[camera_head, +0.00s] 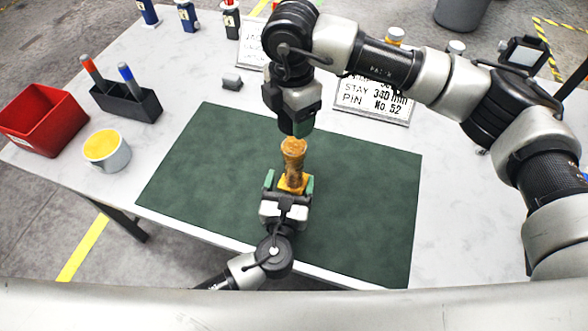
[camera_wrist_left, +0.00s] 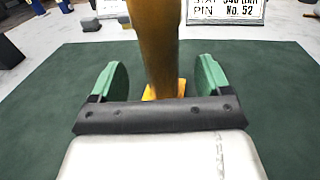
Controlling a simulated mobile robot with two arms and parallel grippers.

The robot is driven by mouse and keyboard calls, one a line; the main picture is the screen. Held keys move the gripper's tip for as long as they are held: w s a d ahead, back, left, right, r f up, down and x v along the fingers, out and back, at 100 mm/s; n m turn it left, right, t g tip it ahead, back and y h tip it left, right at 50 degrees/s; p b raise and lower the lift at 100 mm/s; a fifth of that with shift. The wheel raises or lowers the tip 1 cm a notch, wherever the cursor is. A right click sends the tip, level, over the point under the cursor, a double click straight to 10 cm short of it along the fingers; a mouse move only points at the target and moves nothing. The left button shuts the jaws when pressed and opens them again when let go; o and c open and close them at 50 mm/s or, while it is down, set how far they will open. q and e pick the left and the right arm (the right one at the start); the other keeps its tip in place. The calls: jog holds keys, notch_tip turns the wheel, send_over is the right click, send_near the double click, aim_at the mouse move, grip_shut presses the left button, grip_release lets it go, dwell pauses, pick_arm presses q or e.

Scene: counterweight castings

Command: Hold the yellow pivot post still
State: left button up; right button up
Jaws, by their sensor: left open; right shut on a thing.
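The yellow pivot post (camera_head: 294,164) stands upright on the green mat, brownish-amber with a brighter yellow base (camera_head: 291,184). It also shows in the left wrist view (camera_wrist_left: 157,50), with its top out of frame. My left gripper (camera_head: 289,183) is open at the lower part of the post. Its green fingers stand on either side, with a visible gap on both sides in the left wrist view (camera_wrist_left: 160,82). My right gripper (camera_head: 296,132) points down from above and is shut at the post's top end, partly hiding it.
The green mat (camera_head: 220,165) is otherwise bare. To the left stand a red bin (camera_head: 43,118), a cup with yellow contents (camera_head: 107,150) and a dark pen holder (camera_head: 128,102). A printed sign (camera_head: 372,100) and a small grey block (camera_head: 232,81) are behind the mat.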

aim_at(292, 173)
pick_arm(q)
jog(key=w, duration=0.3)
jog(key=w+d, duration=0.1)
jog(key=w, duration=0.1)
jog(key=shift+w, duration=0.2)
jog(key=shift+a, duration=0.1)
jog(key=c, duration=1.3)
jog(key=shift+c, duration=0.2)
pick_arm(e)
jog(key=shift+f, duration=2.5)
jog(key=shift+f, duration=0.9)
jog(key=shift+f, duration=0.55)
pick_arm(q)
grip_shut()
